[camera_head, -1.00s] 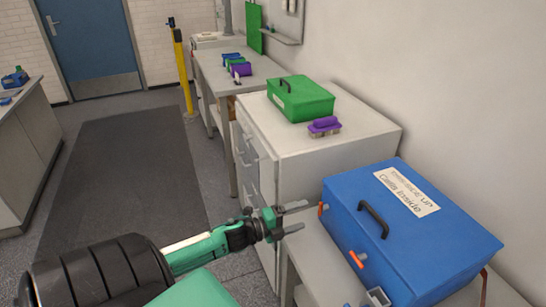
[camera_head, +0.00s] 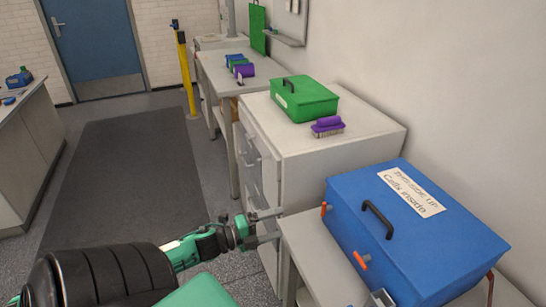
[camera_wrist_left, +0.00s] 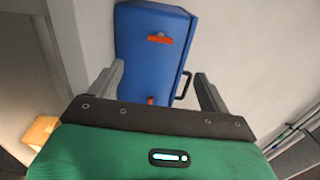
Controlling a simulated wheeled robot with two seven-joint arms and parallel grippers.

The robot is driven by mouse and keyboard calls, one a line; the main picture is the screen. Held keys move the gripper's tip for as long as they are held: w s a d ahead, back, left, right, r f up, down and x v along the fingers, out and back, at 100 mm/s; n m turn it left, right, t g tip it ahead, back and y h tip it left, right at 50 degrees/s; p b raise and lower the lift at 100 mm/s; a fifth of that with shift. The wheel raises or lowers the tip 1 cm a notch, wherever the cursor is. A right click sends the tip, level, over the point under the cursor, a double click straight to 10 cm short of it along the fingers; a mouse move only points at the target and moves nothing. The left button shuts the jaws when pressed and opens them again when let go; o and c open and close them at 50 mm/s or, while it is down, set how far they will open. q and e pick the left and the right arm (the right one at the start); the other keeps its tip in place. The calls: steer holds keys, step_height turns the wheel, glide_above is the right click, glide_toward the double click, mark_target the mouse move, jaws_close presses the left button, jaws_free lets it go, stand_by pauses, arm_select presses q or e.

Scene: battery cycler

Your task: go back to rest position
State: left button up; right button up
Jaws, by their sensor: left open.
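My left gripper (camera_head: 268,227) is open and empty in the head view. It hangs left of the near table and in front of the white drawer cabinet. In the left wrist view its two grey fingers (camera_wrist_left: 158,88) stand wide apart with nothing between them. The blue case (camera_head: 415,235) lies to the right of the gripper, apart from it, and also shows beyond the fingers in the left wrist view (camera_wrist_left: 150,55). My right gripper is not seen in either view.
The near table (camera_head: 310,250) carries the blue case. A white cabinet (camera_head: 330,160) behind it holds a green case (camera_head: 303,99) and a purple-handled brush (camera_head: 327,126). A yellow post (camera_head: 186,75) stands farther back. The dark floor mat (camera_head: 125,185) is clear.

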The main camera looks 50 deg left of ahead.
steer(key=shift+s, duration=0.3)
arm_select(q)
steer(key=s+a+f+n+g+y, duration=0.1)
steer(key=s+a+f+n+y, duration=0.2)
steer(key=f, duration=0.7)
steer(key=a+f+n+g+y, duration=0.1)
steer(key=a+f+n+y, duration=0.3)
steer(key=f, duration=0.6)
steer(key=s+d+f+n+g+y, duration=0.1)
steer(key=s+d+f+n+g, duration=0.2)
steer(key=f, duration=0.5)
steer(key=s+f+n+g, duration=0.1)
steer(key=s+f+n, duration=0.4)
steer(key=f, duration=0.4)
steer(key=s+d+f+n+g, duration=0.2)
steer(key=s+d+f+g, duration=0.2)
steer(key=s+d+f, duration=0.6)
steer(key=s+d+f+n+g+h, duration=0.1)
steer(key=s+d+f+n+g, duration=0.2)
steer(key=s+d+f, duration=0.7)
steer(key=s+f+g, duration=0.1)
steer(key=s+g, duration=0.1)
steer(key=s, duration=0.4)
steer(key=shift+s+d+g, duration=0.2)
steer(key=shift+g, duration=0.1)
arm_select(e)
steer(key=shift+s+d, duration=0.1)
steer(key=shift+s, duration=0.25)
